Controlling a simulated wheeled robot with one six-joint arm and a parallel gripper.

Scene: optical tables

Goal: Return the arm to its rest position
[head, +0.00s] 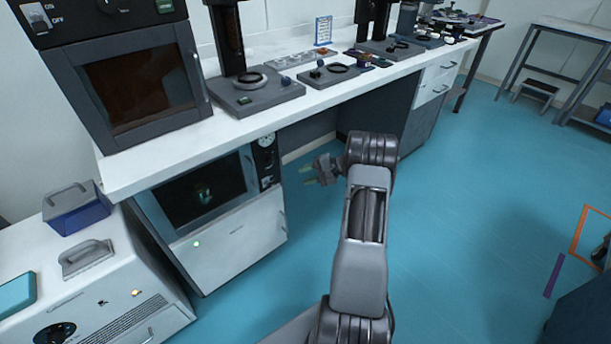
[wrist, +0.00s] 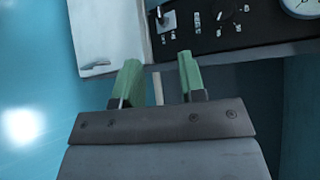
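My arm reaches forward over the blue floor in the head view, bent at the elbow. My gripper (head: 318,174) is in front of the open space under the white bench, to the right of the lower cabinet. In the wrist view my gripper (wrist: 158,84) shows two green fingertips set apart, with no object held between them. A thin pale strip shows in the gap between the fingers; I cannot tell what it is. The gripper looks clear of the bench and the cabinet.
The white bench (head: 130,170) carries an oven-like unit (head: 140,85) and instruments. Below it stands a cabinet (head: 232,240) with a dark window; its control panel (wrist: 235,25) shows in the wrist view. Blue floor (head: 460,200) lies open on the right.

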